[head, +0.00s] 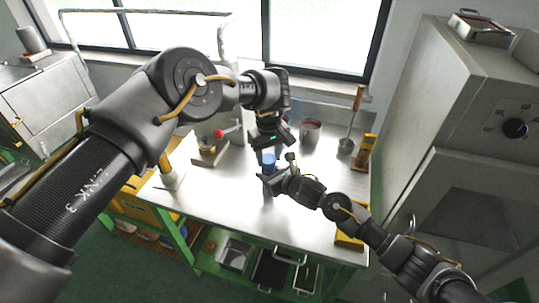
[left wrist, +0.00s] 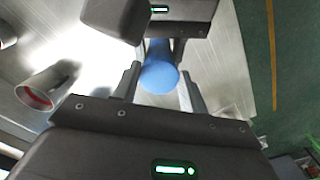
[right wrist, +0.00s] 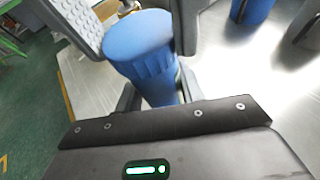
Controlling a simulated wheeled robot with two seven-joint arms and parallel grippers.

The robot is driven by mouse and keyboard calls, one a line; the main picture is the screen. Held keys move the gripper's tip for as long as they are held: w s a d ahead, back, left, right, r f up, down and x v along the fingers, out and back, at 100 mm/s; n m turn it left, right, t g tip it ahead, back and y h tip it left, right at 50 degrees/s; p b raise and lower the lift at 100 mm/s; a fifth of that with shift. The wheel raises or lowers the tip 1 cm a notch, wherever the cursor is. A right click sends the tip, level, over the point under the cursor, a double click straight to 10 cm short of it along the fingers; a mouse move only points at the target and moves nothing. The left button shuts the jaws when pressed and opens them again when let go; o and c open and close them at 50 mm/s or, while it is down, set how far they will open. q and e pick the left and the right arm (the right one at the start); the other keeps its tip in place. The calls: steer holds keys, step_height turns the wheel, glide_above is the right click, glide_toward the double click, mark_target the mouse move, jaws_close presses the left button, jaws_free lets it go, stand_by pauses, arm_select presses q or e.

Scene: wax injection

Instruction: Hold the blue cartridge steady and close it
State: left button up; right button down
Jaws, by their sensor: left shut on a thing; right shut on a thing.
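The blue cartridge stands upright near the middle of the metal table; its blue upper part (head: 269,160) shows in the head view. In the right wrist view, a wider blue cap (right wrist: 139,36) with a ribbed edge sits on top of the narrower blue body (right wrist: 160,89). My left gripper (head: 269,150) comes from above, shut on the cap; its fingers flank the round blue top (left wrist: 160,77) in the left wrist view. My right gripper (head: 271,181) comes from the right, shut on the body below. The contact between cap and body is partly hidden.
A metal pot (head: 311,131) and a long-handled tool (head: 349,130) stand behind on the table. The front of the table is clear.

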stand_by(0.3)
arm_select(q)
steer(key=o, duration=0.9)
steer(key=shift+a, duration=0.1)
steer(key=shift+r, duration=0.1)
steer(key=shift+r, duration=2.15)
